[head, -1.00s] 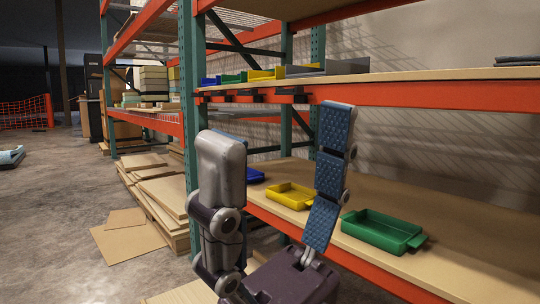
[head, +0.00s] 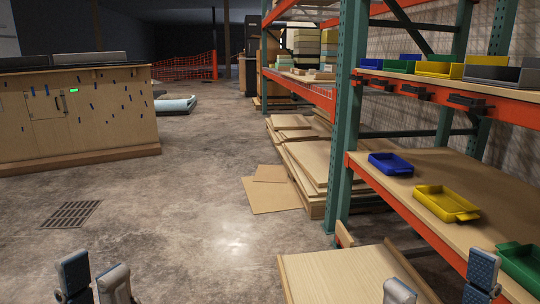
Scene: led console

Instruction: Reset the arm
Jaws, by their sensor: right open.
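My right gripper (head: 440,285) is low at the right of the head view, beside the lower shelf. Its grey finger and blue-padded finger stand wide apart with nothing visible between them. My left gripper (head: 94,282) is at the bottom left, over the concrete floor. Its blue-padded finger and grey finger stand close together; their lower parts are cut off by the frame edge, so I cannot tell how far they are open. No object shows in it.
A shelf rack (head: 345,130) stands at right with a blue tray (head: 390,164), a yellow tray (head: 444,203) and a green tray (head: 521,262) on its lower board. A wooden console (head: 75,120) with a small green light stands at left. Open floor (head: 190,200) lies between.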

